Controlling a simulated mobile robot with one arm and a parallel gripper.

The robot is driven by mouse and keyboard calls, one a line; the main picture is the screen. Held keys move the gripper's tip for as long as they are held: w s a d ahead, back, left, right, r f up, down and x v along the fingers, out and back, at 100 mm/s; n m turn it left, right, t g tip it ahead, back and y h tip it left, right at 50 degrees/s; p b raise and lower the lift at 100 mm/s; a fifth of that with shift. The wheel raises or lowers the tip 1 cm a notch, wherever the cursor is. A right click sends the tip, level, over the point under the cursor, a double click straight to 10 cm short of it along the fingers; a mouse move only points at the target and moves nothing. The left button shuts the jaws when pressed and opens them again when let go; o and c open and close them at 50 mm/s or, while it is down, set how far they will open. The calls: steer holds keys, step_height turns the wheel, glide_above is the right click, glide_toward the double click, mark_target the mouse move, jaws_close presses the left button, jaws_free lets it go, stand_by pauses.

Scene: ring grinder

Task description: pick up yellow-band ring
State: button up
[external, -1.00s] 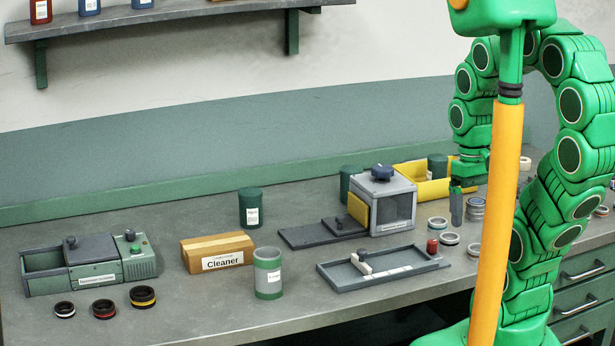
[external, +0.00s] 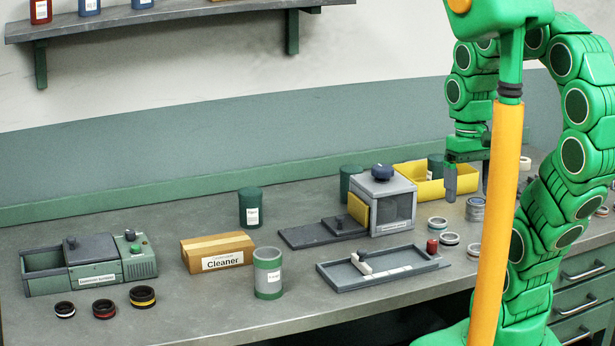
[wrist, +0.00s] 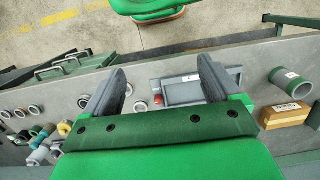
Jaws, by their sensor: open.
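The yellow-band ring (external: 142,297) is a dark ring with a yellow stripe. It lies on the bench at the left front, just in front of a green-grey machine (external: 92,268). A red-band ring (external: 103,309) and a white-band ring (external: 64,310) lie to its left. My gripper (external: 462,184) is far to the right of it, raised above the bench near the yellow bin. In the wrist view my gripper (wrist: 163,78) has its two fingers apart with nothing held between them. The yellow-band ring does not show in the wrist view.
A Cleaner box (external: 218,250) and a green-grey jar (external: 268,274) stand between my gripper and the ring. A grey tray (external: 340,279), a grey box with a knob (external: 392,208) and a yellow bin (external: 418,190) are nearer. Several rings and cans lie at right.

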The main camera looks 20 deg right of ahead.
mark_target(142, 293)
steer(key=w+a+m+t+y, duration=0.2)
steer(key=w+a+t+y, duration=0.1)
steer(key=w+a, duration=0.9)
steer(key=w+a+r+m+t+y, duration=0.1)
steer(key=w+a+r+m+y, duration=0.2)
steer(key=a, duration=0.9)
steer(key=w+a+r+m+y, duration=0.1)
steer(key=w+a+m+y, duration=0.3)
steer(key=a, duration=0.7)
steer(key=a+r+m+t+y, duration=0.15)
steer(key=a+m, duration=0.25)
steer(key=a, duration=0.8)
steer(key=w+a+f+m+t, duration=0.1)
steer(key=a+f+m, duration=0.2)
steer(key=a+m, duration=0.25)
steer(key=a+f+m+t, duration=0.1)
steer(key=a+f+m, duration=0.2)
steer(key=a+m, duration=0.25)
steer(key=shift+n, duration=0.3)
steer(key=f, duration=2)
steer(key=shift+w+f, duration=0.2)
steer(key=shift+x, duration=3.9)
steer(key=shift+r, duration=0.15)
